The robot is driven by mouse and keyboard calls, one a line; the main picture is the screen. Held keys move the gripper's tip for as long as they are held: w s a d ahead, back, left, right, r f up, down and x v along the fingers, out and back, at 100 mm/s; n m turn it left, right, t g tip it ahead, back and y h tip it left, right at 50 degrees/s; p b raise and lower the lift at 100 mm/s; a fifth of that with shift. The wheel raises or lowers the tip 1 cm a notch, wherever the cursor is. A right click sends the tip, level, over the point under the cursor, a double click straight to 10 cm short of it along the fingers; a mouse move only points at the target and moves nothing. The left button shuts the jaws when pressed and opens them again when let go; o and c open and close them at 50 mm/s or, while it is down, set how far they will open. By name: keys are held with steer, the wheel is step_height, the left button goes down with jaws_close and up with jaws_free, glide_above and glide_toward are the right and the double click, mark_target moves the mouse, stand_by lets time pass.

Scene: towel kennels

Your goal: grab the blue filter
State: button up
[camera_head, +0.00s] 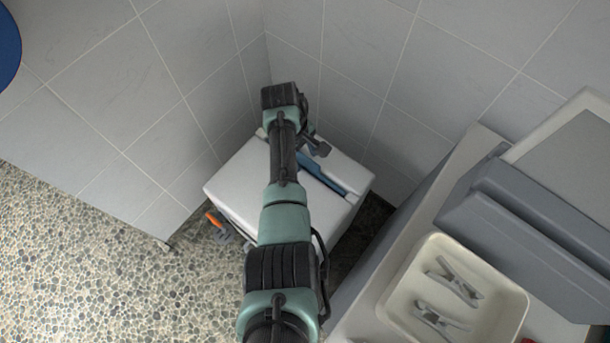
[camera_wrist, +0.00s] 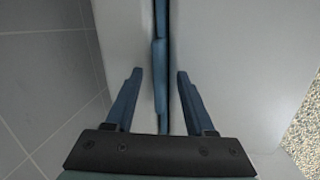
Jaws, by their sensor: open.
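The blue filter (camera_head: 322,177) is a long, narrow blue strip set in a slot across the top of a white box-shaped appliance (camera_head: 235,180). My arm covers part of the appliance top and the strip's left end in the head view. In the wrist view the blue filter (camera_wrist: 160,55) runs up the picture between my fingers, with pale panels (camera_wrist: 235,60) on both sides. My gripper (camera_wrist: 159,73) is open, one finger on each side of the strip, with gaps between fingers and strip. I cannot tell its height above the slot.
Tiled walls meet in a corner right behind the appliance. An orange-handled tool (camera_head: 213,219) is at its left front side. At right, a counter holds a cream tray (camera_head: 402,283) with grey clips (camera_head: 453,281) and a grey case (camera_head: 520,230). Pebbled floor is clear at left.

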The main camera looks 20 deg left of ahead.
steer(key=shift+c, duration=0.2)
jaws_close()
steer(key=shift+w, duration=0.1)
stand_by(1.2)
